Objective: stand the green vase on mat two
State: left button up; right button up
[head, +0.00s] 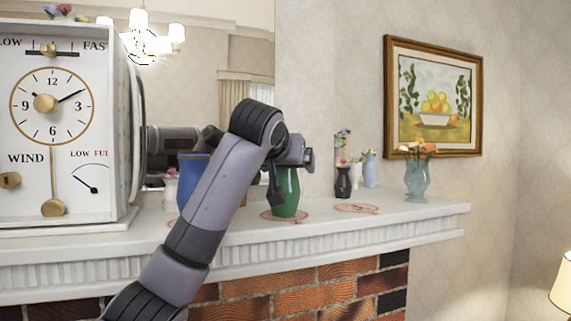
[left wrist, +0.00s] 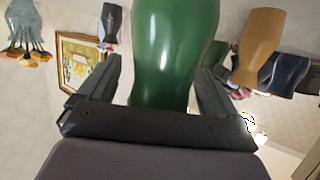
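The green vase (head: 288,196) is upright over a round pinkish mat (head: 268,215) on the mantel. Its base looks at or very near the mat; exact contact is hard to tell. The mat's number is mostly hidden by the vase. My left gripper (head: 292,160) is at the vase's upper part, partly hidden by my arm. In the left wrist view, the green vase (left wrist: 172,50) lies between the two fingers of the left gripper (left wrist: 158,85). A gap shows beside the left-hand finger, so it looks open around the vase. My right gripper is not in view.
A mat marked 3 (head: 357,208) lies bare to the right. A blue vase (head: 190,180) stands left, behind my arm, beside a large white clock (head: 60,130). A dark vase (head: 343,182) and a glass vase with orange flowers (head: 417,180) stand right.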

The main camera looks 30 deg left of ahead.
pick_arm(q)
jog(key=b+v, duration=0.2)
jog(key=v, duration=1)
jog(key=shift+r, duration=0.15)
jog(key=shift+d, duration=0.1)
